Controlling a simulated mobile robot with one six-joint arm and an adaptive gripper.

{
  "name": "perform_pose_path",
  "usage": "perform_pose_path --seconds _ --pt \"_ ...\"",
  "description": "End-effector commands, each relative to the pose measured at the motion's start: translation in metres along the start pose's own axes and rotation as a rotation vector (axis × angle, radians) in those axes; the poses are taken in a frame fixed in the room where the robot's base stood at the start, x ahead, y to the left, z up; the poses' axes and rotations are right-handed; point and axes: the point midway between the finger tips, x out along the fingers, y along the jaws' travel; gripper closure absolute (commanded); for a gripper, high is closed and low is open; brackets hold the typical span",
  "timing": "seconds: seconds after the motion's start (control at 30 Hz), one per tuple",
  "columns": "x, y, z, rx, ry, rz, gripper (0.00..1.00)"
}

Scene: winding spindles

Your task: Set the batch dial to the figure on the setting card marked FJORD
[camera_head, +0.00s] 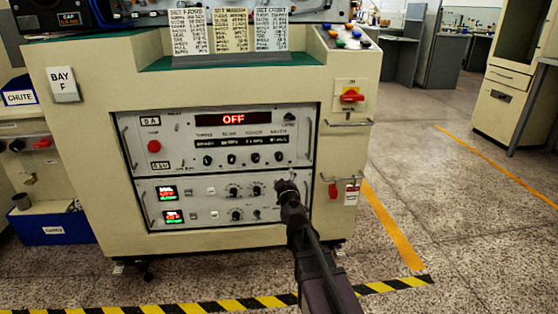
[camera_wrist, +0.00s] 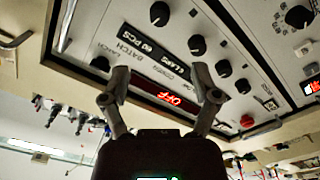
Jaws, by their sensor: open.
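The upper control panel (camera_head: 218,140) on the cream machine has a row of black knobs. The rightmost knob, which appears to be the batch dial (camera_head: 279,156), also shows at the top of the wrist view (camera_wrist: 160,13), near the BATCH label and a window that seems to read 60 PCS. Its pointer is too small to read. Three setting cards stand on top; the left card (camera_head: 186,31) seems to be headed FJORD, but its figures are illegible. My gripper (camera_head: 288,186) is in front of the panel's lower right. In the wrist view my gripper (camera_wrist: 161,82) is open and empty, short of the knob.
A red display (camera_head: 233,120) reads OFF. A red button (camera_head: 154,146) is at the panel's left, and a red switch (camera_head: 352,95) on the machine's right. A lower panel (camera_head: 165,208) carries more knobs and small displays. Open floor lies to the right.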

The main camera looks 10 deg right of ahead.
Motion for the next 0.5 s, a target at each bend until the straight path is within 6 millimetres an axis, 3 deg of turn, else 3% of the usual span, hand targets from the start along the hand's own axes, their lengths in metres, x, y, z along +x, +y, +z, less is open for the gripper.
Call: perform_pose_path --seconds 0.27,0.5 --pt "0.008 0.000 0.000 0.000 -0.001 0.001 0.21" --pt "0.034 0.000 0.000 0.000 -0.001 0.001 0.21"
